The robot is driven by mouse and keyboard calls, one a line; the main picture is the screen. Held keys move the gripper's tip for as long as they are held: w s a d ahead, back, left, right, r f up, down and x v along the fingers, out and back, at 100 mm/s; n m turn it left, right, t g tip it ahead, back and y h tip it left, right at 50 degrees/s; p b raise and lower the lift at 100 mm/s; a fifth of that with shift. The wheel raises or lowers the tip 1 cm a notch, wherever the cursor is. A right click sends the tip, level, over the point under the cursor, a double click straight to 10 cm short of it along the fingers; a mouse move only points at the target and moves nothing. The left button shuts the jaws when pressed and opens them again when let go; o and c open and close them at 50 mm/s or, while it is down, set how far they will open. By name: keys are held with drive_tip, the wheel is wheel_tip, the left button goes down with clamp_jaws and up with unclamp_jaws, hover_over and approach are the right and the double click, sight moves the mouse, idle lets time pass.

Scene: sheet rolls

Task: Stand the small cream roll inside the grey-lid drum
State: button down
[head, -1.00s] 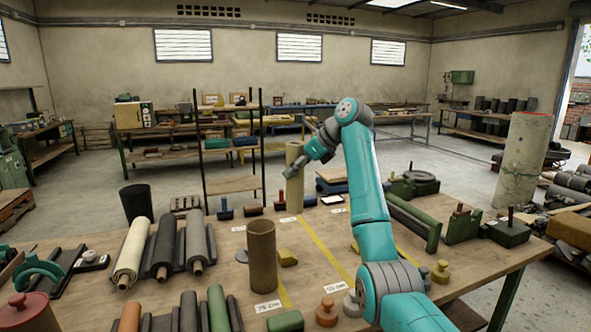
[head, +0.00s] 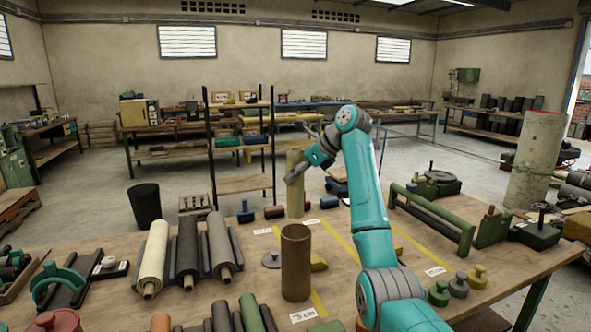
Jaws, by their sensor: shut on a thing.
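The small cream roll (head: 295,206) is upright at the far side of the workbench, partly hidden by my gripper. My gripper (head: 293,178) is shut on it near its upper part. I cannot tell whether the roll's foot touches the bench. A brown open-topped drum (head: 296,265) stands upright nearer to me, roughly in line below the roll in the picture. A flat grey lid (head: 271,259) lies on the bench just left of the drum. The drum's inside is mostly hidden.
A yellow block (head: 319,262) sits right of the drum. Several larger rolls, one cream (head: 153,256), lie on a rack to the left. A green frame (head: 432,217) stands at the right. Small knobbed weights (head: 458,285) stand at the front right.

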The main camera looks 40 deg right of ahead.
drive_tip(key=shift+f, duration=8.95)
drive_tip(key=shift+s+f, duration=0.15)
drive_tip(key=shift+f, duration=0.7)
drive_tip(key=shift+c, duration=1.2)
unclamp_jaws()
drive_tip(key=shift+f, duration=0.15)
drive_tip(key=v, duration=1.3)
drive_tip(key=shift+w+a+r, duration=0.2)
drive_tip(key=shift+w+r, duration=0.2)
